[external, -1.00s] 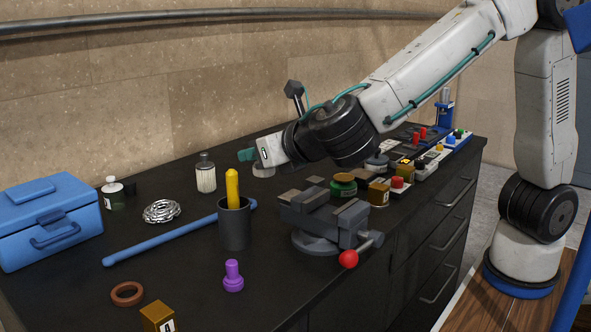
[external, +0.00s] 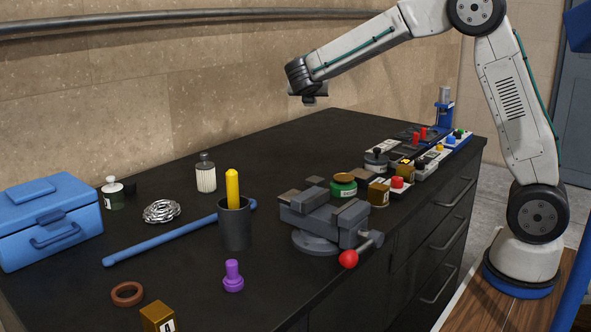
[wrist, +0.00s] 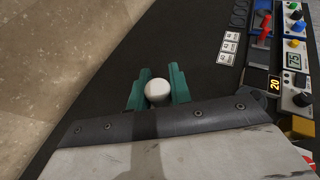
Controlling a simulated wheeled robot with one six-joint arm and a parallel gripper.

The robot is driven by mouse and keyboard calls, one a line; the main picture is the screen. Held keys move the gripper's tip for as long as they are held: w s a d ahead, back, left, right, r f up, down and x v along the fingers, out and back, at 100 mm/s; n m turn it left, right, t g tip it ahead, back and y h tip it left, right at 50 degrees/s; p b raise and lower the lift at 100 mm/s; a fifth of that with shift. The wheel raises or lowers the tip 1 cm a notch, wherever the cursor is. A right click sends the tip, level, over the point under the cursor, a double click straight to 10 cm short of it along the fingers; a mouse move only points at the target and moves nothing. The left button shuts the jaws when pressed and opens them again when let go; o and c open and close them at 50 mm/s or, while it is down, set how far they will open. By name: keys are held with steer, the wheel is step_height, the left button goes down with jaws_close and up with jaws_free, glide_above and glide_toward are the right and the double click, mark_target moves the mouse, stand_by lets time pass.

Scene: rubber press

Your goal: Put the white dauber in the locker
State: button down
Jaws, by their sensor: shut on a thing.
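The white dauber (wrist: 158,92) shows as a round white top between the two green fingers of my gripper (wrist: 158,90) in the wrist view. The fingers are shut on it. In the external view my gripper (external: 310,99) is raised well above the back of the black bench, and the fingers and dauber are mostly hidden behind the dark wrist. A grey-blue door (external: 574,115) stands at the right edge, behind my arm; I cannot tell if it is the locker.
The black bench (external: 320,140) is clear below my gripper. A grey vise (external: 325,215), a dark cup (external: 235,228), a blue toolbox (external: 50,225) and several small things stand on it. Control boxes (external: 425,163) line the right side. The stone wall (external: 200,80) runs behind.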

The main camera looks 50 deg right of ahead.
steer(key=s+d+m+g+h, duration=0.1)
steer(key=s+d+m+g, duration=0.15)
steer(key=d, duration=0.95)
steer(key=s+d+m+g+h, duration=0.1)
steer(key=d+m+g, duration=0.15)
steer(key=d, duration=0.95)
glide_above(360, 154)
steer(key=shift+n, duration=0.3)
step_height(360, 154, down, 17)
steer(key=shift+s+a+f, duration=0.1)
steer(key=shift+a+f, duration=0.05)
steer(key=shift+f, duration=2.1)
steer(key=shift+f, duration=0.15)
steer(key=c, duration=1.3)
jaws_free()
